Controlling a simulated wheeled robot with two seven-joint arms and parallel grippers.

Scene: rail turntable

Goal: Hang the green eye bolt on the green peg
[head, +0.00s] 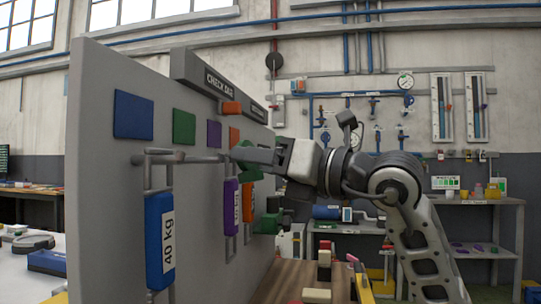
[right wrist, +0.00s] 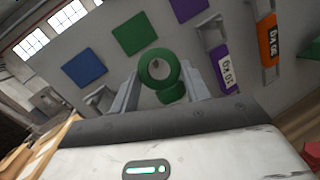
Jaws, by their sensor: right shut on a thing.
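My right gripper (head: 252,156) is shut on the green eye bolt (head: 248,173) in front of the upright grey board. In the right wrist view the eye bolt's ring (right wrist: 146,71) faces the camera between the two fingers (right wrist: 160,88), with more green below it. A small pale round spot shows through the ring; I cannot tell whether the ring is around a peg or only in line with one. The green square (head: 184,127) on the board marks the green place. A grey peg (head: 207,160) shows below it, its far end near the gripper. My left gripper is not in view.
A blue 40 kg weight (head: 160,242) hangs at the board's left, and a purple weight (head: 231,207) hangs close under my right gripper. An orange weight (right wrist: 267,40) hangs further along. A green block (head: 268,223) shows below the gripper. A wooden table (head: 290,278) lies beneath.

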